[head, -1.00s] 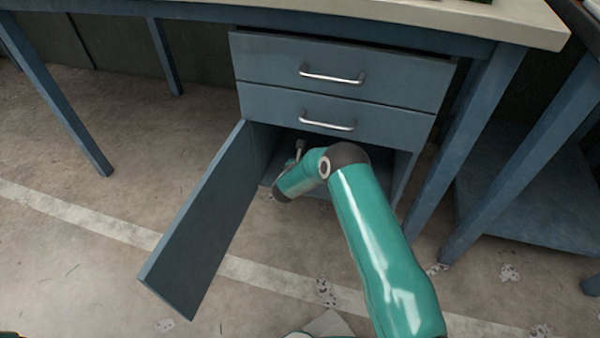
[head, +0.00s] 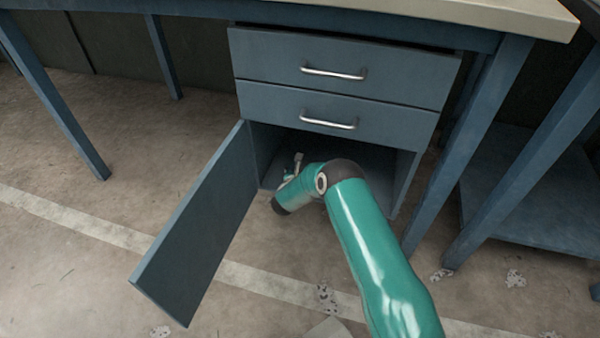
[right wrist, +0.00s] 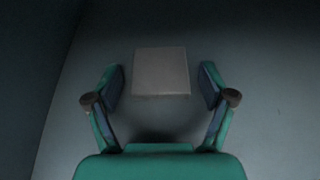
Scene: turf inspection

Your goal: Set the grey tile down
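The grey tile (right wrist: 161,72) is a flat square in the right wrist view, on the bare floor of the cabinet (right wrist: 262,115). My right gripper (right wrist: 161,80) is open, with one finger on each side of the tile and a visible gap on both sides. In the head view my right arm reaches into the open lower compartment of the blue cabinet (head: 340,98). Only a small part of the right gripper (head: 293,168) shows there, and the tile is hidden. My left gripper is in neither view.
The cabinet door (head: 195,225) stands open to the left. Two closed drawers with metal handles (head: 333,73) are above the compartment. A blue table leg (head: 470,140) stands close to the right. The concrete floor (head: 80,260) at left is clear.

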